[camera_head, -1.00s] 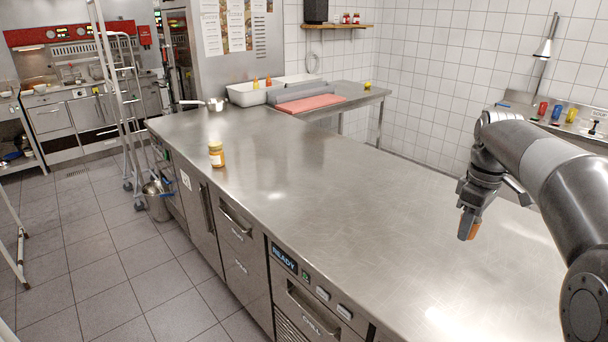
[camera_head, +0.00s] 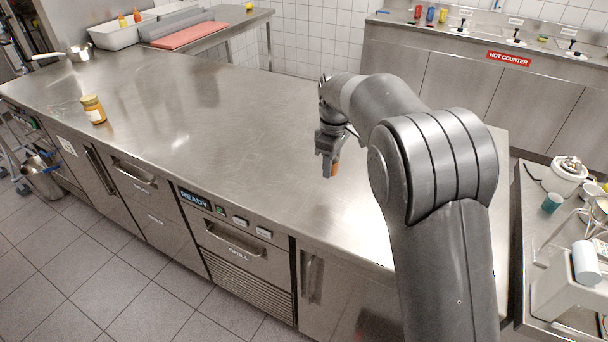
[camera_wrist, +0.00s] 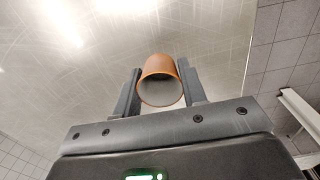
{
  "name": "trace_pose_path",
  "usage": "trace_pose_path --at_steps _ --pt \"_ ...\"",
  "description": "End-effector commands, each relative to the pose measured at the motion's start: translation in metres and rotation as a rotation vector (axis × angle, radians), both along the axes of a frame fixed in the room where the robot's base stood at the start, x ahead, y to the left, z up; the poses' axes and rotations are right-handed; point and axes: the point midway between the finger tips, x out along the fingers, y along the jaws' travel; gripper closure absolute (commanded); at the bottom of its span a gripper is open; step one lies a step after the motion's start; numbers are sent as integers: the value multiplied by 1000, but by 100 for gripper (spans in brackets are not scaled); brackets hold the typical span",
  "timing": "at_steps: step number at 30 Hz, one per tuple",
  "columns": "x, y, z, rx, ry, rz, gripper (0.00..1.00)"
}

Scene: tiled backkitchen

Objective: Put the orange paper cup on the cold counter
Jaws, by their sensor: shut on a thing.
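The orange paper cup (camera_head: 335,170) is held in my gripper (camera_head: 329,164), mostly hidden by the fingers in the head view. In the wrist view the cup (camera_wrist: 158,65) sits between the two fingers of my gripper (camera_wrist: 161,72), with its round opening facing the camera. My gripper points down over the long steel counter (camera_head: 240,150), which has a READY display and drawers marked CHILL. The counter top fills much of the wrist view behind the cup. I cannot tell whether the cup touches the counter.
A jar (camera_head: 93,109) stands at the counter's left. A red sign marks the hot counter (camera_head: 430,65) across the aisle. A side table at right holds a teal cup (camera_head: 551,202). The counter's middle is clear.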

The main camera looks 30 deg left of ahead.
Motion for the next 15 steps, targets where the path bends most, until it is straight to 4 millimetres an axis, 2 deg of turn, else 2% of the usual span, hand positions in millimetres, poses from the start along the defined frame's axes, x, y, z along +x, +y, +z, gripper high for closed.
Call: trace_pose_path --at_steps 1,6,10,15 --pt "-3 13 -8 -2 0 4 85" --pt "-7 44 -27 -1 -1 2 85" --pt "-9 55 -34 -1 -1 1 85" --pt "-10 57 -44 -1 1 -1 85"
